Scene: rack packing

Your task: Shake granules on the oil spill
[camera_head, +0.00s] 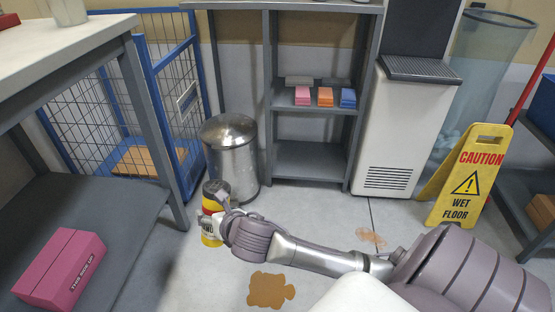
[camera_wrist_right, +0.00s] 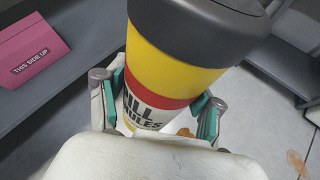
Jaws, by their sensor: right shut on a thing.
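My right gripper (camera_head: 214,216) is shut on a granule canister (camera_head: 207,203), yellow with a red band, a white label and a dark lid. The right wrist view shows the canister (camera_wrist_right: 178,60) large between the two teal-padded fingers (camera_wrist_right: 162,108), lid toward the top. A brown oil spill (camera_head: 270,290) lies on the floor in front of my right arm, below and right of the canister. A smaller, fainter brown stain (camera_head: 371,237) lies farther right, beyond my arm. My left gripper is not in view.
A steel bin (camera_head: 231,150) stands behind the canister. A yellow wet floor sign (camera_head: 467,178) stands at the right, near a white water cooler (camera_head: 395,130). A grey shelf (camera_head: 308,160) is at the back. A pink box (camera_head: 61,268) lies on the left bench's low shelf (camera_head: 120,215).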

